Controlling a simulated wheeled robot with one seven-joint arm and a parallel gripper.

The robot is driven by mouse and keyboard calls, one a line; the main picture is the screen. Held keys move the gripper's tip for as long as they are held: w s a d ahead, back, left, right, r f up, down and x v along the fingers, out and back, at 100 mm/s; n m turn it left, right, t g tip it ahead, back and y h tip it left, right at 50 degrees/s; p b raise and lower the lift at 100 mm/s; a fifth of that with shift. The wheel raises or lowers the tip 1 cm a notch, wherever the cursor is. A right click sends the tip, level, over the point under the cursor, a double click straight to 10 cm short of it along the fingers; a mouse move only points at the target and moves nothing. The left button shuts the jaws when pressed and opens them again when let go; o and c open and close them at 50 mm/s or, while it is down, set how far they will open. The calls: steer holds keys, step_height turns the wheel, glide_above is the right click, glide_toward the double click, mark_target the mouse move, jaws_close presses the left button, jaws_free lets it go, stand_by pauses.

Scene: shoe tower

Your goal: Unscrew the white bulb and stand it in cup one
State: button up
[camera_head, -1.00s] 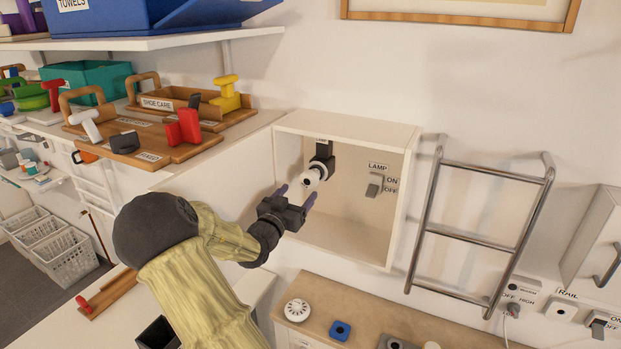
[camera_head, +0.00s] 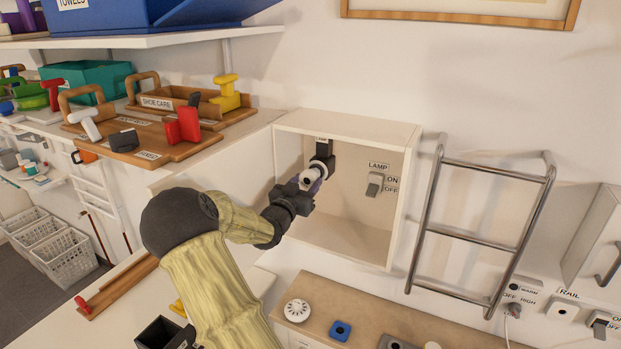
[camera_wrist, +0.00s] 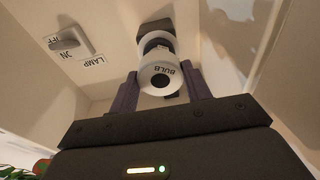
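The white bulb (camera_head: 311,177) sits in a black socket (camera_head: 323,152) on the back wall of an open white box. In the wrist view the bulb (camera_wrist: 160,76) faces me, its BULB label upside down. My gripper (camera_head: 308,187) is at the box opening, and its two dark fingers stand on either side of the bulb. In the wrist view my gripper (camera_wrist: 162,92) is open, with a narrow gap beside the bulb. I cannot make out any cup marked as cup one.
The white box (camera_head: 411,200) surrounds the bulb closely, with a lamp switch (camera_head: 374,184) on its back wall. A metal rail rack (camera_head: 480,239) is to the right.

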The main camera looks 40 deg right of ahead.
steer(key=shift+n+t+y+p, duration=0.35)
steer(key=shift+n+p, duration=1.45)
steer(key=shift+n, duration=1.5)
steer(key=shift+c, duration=0.2)
steer(key=shift+s+a, duration=0.3)
steer(key=shift+a, duration=0.35)
steer(key=shift+v, duration=1)
steer(key=shift+r, duration=0.15)
steer(key=shift+w, duration=0.1)
